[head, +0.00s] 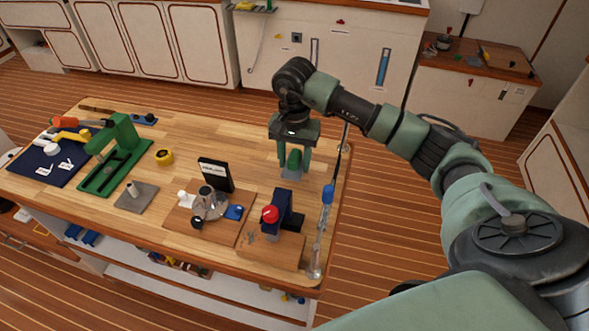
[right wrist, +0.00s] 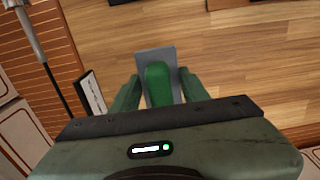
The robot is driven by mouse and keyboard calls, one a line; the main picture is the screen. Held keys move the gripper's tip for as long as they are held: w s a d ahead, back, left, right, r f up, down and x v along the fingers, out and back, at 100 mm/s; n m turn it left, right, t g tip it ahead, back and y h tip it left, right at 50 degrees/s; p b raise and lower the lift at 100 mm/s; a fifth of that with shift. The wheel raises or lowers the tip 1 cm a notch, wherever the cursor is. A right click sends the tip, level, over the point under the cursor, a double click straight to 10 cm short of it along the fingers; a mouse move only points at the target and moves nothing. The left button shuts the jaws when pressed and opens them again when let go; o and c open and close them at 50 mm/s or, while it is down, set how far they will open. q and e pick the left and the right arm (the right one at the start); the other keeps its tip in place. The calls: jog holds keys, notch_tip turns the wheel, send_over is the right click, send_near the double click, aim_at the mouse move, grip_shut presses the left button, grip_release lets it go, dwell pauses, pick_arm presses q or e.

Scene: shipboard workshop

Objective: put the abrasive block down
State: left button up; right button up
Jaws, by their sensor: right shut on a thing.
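The abrasive block shows as a green grip (head: 294,158) on a grey flat base (head: 292,174). My right gripper (head: 294,164) points down over the right part of the wooden workbench (head: 250,160) and is shut on the block. In the right wrist view the green grip (right wrist: 158,85) lies between the two fingers, with the grey base (right wrist: 154,56) beyond it. The block is at or just above the bench top; I cannot tell whether it touches. My left gripper is not in view.
A dark blue clamp with a red knob (head: 270,214) stands on a wooden board nearer me. A green press (head: 118,150) is farther left. Bare bench lies left of the gripper.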

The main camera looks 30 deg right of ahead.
aim_at(295, 172)
jog(key=shift+f, duration=0.25)
notch_tip(295, 172, down, 4)
jog(key=shift+r+p, duration=0.25)
jog(key=shift+p, duration=0.15)
jog(key=shift+f, duration=0.2)
jog(key=o, duration=1.2)
jog(key=shift+f, duration=0.1)
